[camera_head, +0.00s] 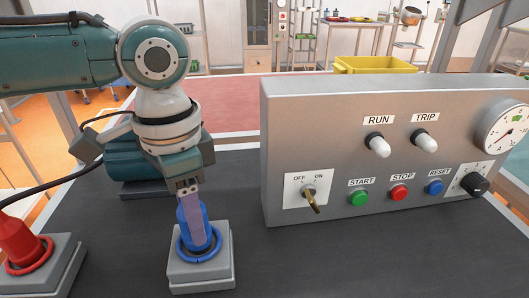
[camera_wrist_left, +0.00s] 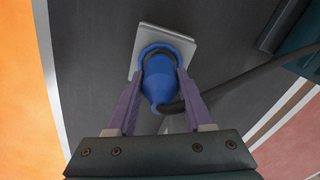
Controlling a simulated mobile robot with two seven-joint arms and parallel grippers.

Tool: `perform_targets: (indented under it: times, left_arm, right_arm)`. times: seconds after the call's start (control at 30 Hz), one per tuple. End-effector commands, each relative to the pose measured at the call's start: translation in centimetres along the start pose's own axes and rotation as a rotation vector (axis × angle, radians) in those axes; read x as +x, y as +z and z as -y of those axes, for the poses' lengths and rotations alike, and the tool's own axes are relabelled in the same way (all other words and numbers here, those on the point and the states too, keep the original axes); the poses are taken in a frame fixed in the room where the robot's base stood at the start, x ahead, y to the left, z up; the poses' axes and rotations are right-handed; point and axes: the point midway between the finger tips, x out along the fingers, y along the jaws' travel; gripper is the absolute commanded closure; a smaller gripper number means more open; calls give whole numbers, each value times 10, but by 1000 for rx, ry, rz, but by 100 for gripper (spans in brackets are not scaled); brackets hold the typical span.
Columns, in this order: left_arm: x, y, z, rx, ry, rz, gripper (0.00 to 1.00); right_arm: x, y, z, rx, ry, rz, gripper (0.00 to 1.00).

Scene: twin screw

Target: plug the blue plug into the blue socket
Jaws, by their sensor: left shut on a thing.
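The blue plug (camera_head: 205,230) stands upright at the blue socket (camera_head: 184,252), a blue ring on a grey square base. My left gripper (camera_head: 192,226) comes down from above and is shut on the plug. In the left wrist view, the two purple fingers (camera_wrist_left: 154,100) lie on either side of the plug (camera_wrist_left: 159,80), and its front end is inside or against the socket ring (camera_wrist_left: 172,49). I cannot tell how deep the plug sits. A dark cable runs from the plug's rear to the right. My right gripper is not in view.
A red plug (camera_head: 18,240) stands at a red socket on a grey base at the left. A grey control panel (camera_head: 300,120) with switches, buttons and a gauge stands to the right. The dark table top (camera_head: 330,262) in front of the panel is clear.

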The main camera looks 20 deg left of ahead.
Motion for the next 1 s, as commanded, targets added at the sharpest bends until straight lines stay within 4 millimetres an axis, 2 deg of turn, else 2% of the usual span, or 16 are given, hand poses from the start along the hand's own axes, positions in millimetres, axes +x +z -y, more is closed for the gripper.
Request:
perform_targets:
  times: [0.47,0.5,0.8,1.0]
  left_arm:
    - [10,0,0,-1,1,-1,98]
    - [10,0,0,-1,1,-1,48]
    - [10,0,0,0,0,0,14]
    - [10,0,0,0,0,0,14]
  right_arm:
    - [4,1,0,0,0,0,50]
    - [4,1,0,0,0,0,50]
    - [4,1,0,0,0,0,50]
    - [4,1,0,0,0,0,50]
